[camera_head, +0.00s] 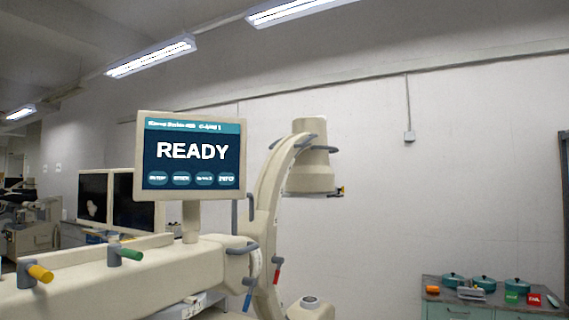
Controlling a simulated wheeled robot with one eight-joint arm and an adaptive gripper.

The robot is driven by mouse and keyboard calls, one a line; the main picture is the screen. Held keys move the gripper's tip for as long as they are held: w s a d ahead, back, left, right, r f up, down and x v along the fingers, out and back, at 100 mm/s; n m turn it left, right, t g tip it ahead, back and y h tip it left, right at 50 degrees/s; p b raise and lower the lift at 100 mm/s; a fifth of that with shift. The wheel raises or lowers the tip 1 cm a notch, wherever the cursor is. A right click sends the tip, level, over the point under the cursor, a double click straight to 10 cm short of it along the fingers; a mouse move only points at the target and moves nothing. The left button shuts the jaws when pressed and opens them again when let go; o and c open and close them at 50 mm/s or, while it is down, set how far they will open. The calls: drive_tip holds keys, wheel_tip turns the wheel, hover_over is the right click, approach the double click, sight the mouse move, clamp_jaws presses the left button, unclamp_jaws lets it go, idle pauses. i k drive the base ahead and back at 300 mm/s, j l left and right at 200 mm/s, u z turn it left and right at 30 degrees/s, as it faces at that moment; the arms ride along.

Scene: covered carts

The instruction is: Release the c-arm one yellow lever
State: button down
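The c-arm (150,283) stands at left and centre, a cream machine with a curved arm (266,190) and a round head. Its screen (192,151) reads READY. A yellow lever (40,273) sits on a grey mount at the lower left, on the long cream body. A green lever (130,254) sits further back on the same body. A red and a blue handle hang near the base of the curved arm. My gripper is not in view.
Two dark monitors (133,218) stand behind the screen at left. A grey-green cabinet (460,311) at lower right holds several teal pots and small boxes. Bare wall lies between the c-arm and the cabinet. Another machine (35,235) stands at the far left.

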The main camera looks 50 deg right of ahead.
sight(28, 272)
drive_tip(key=l, duration=1.1)
drive_tip(key=k+l, duration=0.15)
drive_tip(key=l, duration=0.95)
drive_tip(key=u, duration=1.25)
drive_tip(key=i+j+z, duration=0.15)
drive_tip(key=i, duration=0.4)
